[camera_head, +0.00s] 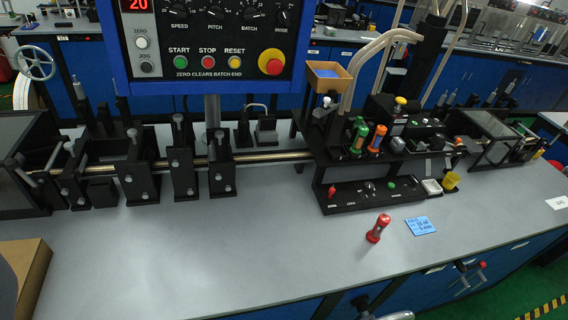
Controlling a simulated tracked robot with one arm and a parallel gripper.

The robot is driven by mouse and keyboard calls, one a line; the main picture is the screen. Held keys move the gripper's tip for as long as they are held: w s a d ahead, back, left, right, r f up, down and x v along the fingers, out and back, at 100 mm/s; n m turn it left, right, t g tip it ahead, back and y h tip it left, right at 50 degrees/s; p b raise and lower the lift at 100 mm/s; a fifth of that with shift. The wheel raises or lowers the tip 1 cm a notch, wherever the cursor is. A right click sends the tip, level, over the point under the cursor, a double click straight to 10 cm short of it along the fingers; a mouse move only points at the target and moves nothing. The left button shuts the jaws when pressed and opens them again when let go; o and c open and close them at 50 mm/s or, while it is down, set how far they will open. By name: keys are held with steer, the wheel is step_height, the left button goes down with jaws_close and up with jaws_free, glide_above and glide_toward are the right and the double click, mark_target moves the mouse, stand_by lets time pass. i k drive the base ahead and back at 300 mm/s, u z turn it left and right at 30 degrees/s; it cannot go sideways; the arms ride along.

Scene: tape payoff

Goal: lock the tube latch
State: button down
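A long brass-coloured tube (265,157) runs level through a row of black clamp-like stands on the grey bench. The stands (180,160) have upright pins or small levers on top. I cannot tell which part is the tube latch or whether it is locked. The tube's right end enters a black machine station (345,165) with green and orange capped cylinders on its deck. My gripper does not show clearly in this view, and nothing is seen held.
A control panel (213,45) on a post stands behind the tube. A red cylinder (378,228) and a blue note (420,226) lie on the bench front. A cardboard box (30,265) is at lower left. The front middle of the bench (200,250) is clear.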

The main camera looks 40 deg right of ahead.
mark_target(332, 190)
steer(key=z, duration=0.3)
steer(key=i, duration=0.95)
steer(key=z, duration=0.75)
